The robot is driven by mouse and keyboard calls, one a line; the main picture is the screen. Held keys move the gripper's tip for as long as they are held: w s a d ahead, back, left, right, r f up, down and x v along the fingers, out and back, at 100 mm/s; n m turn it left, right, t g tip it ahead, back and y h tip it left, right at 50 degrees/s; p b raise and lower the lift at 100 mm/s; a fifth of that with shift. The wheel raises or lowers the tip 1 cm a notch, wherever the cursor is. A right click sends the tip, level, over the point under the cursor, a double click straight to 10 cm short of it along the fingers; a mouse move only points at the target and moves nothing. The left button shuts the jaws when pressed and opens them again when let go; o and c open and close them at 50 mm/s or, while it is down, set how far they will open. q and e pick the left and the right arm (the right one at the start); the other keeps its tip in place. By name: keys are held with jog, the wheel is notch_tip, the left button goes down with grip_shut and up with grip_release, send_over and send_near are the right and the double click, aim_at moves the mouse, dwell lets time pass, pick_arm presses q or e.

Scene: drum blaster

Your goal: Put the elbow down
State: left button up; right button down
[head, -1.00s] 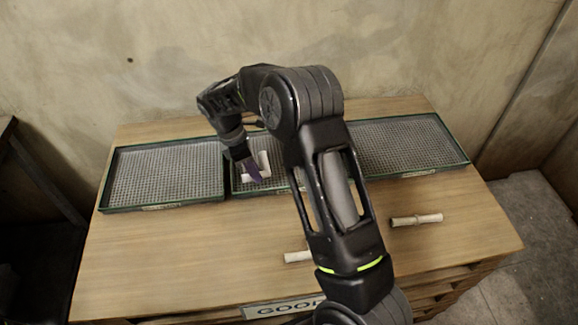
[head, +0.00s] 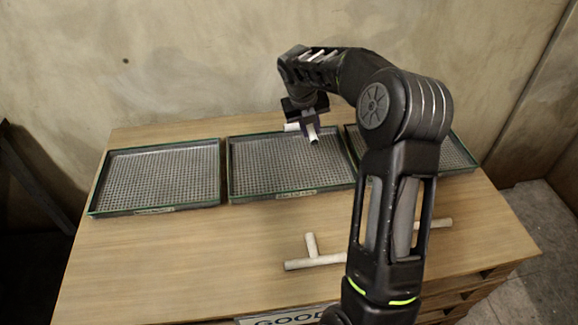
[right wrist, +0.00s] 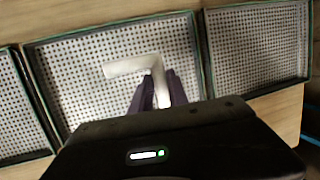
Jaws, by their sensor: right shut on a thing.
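The elbow (head: 313,135) is a white L-shaped pipe piece. My right gripper (head: 304,112) is shut on it and appears to hold it above the back right part of the middle tray (head: 240,193). In the right wrist view, the elbow (right wrist: 128,67) shows against the tray's mesh, with the purple fingers (right wrist: 155,92) closed around one leg. How high it is above the mesh is hard to tell. My left gripper is not in view.
An empty left tray (head: 155,178) and a right tray (head: 452,157), partly behind my arm, flank the middle one. A white tee-shaped pipe (head: 311,246) lies on the wooden top (head: 180,260). Another pipe piece (head: 440,223) lies right of my arm. The front left is clear.

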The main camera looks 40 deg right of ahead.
send_over(310, 160)
jog(key=a, duration=0.1)
jog(key=shift+s+a+f, duration=0.1)
jog(key=shift+s+f, duration=0.05)
jog(key=shift+f, duration=1.1)
jog(key=shift+s+a+f, duration=0.1)
jog(key=shift+s+f, duration=0.05)
jog(key=shift+f, duration=1.1)
notch_tip(310, 160, down, 5)
jog(key=shift+f, duration=0.1)
